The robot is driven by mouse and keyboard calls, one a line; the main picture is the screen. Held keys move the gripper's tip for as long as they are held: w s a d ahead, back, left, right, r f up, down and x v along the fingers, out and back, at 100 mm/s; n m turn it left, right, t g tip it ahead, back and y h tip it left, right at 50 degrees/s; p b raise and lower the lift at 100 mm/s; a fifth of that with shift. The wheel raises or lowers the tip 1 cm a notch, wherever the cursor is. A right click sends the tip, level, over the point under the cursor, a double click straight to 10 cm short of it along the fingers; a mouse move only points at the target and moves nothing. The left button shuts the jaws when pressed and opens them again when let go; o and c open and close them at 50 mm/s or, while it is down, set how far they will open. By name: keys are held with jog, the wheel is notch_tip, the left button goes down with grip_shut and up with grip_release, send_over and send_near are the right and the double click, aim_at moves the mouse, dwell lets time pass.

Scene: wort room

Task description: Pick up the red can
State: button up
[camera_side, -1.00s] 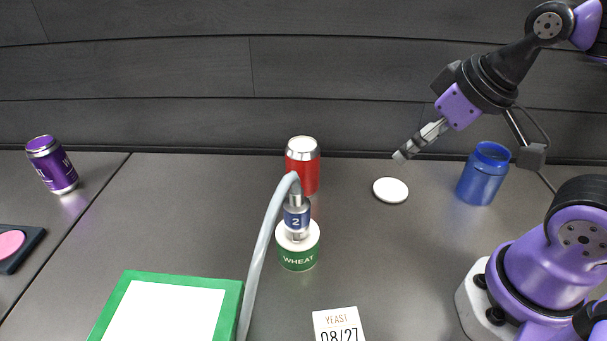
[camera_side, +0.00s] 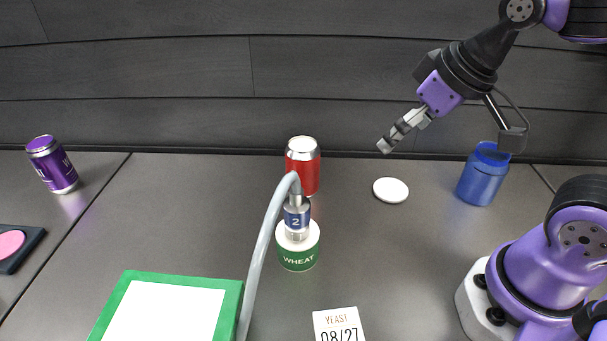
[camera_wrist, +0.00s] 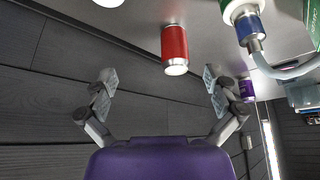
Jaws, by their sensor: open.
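The red can (camera_side: 303,168) with a silver top stands upright near the back wall, just behind the hose and the green-and-white WHEAT container, which hide part of its lower front in the side view. In the wrist view the red can (camera_wrist: 174,46) shows whole, above and between the fingertips in the picture. My gripper (camera_side: 384,146) is in the air to the right of the can, apart from it. In the wrist view my gripper (camera_wrist: 158,76) has its two fingers spread wide with nothing between them.
The WHEAT container (camera_side: 298,256) with a grey hose (camera_side: 262,240) stands close in front of the can. A white disc (camera_side: 390,190) and a blue jar (camera_side: 482,176) are to the right. A purple can (camera_side: 52,166) is far left.

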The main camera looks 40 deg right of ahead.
send_near(304, 144)
jog(key=d+f, duration=0.1)
jog(key=shift+w+a+f+n+g, duration=0.15)
jog(key=shift+w+f+g, duration=0.05)
jog(key=shift+w+f, duration=0.35)
jog(key=shift+w+a+f+n+g, duration=0.2)
jog(key=shift+w+f, duration=0.2)
jog(key=shift+f, duration=0.15)
jog(key=x, duration=0.5)
jog(key=shift+a+r, duration=0.1)
jog(key=x, duration=0.6)
jog(key=shift+s+a, duration=0.15)
jog(key=shift+s, duration=0.2)
jog(key=c, duration=1.3)
